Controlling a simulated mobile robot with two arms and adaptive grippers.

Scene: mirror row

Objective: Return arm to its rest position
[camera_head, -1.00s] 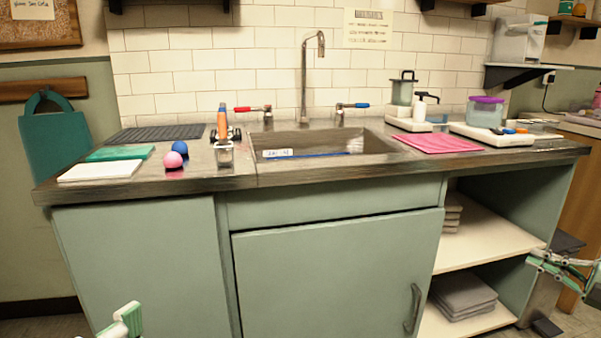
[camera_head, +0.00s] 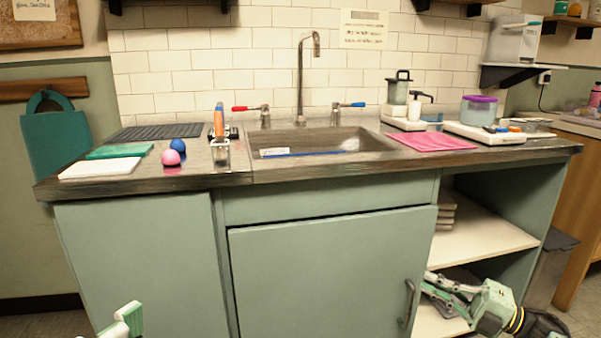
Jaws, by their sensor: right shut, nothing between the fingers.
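My right gripper (camera_head: 447,292) is at the lower right of the head view, in front of the open shelves and right of the cabinet door handle. It is shut and empty, pointing left, with its green and black arm coming in from the bottom right. Only a small part of my left arm's end (camera_head: 128,321) shows at the bottom left edge. It is cut off by the frame, and its jaw state cannot be told.
The steel counter (camera_head: 330,175) has a sink (camera_head: 330,140) in the middle. Pink and blue balls (camera_head: 171,157) lie on its left part; a pink mat (camera_head: 432,141) lies right of the sink. The cabinet door handle (camera_head: 409,302) is close to my right gripper.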

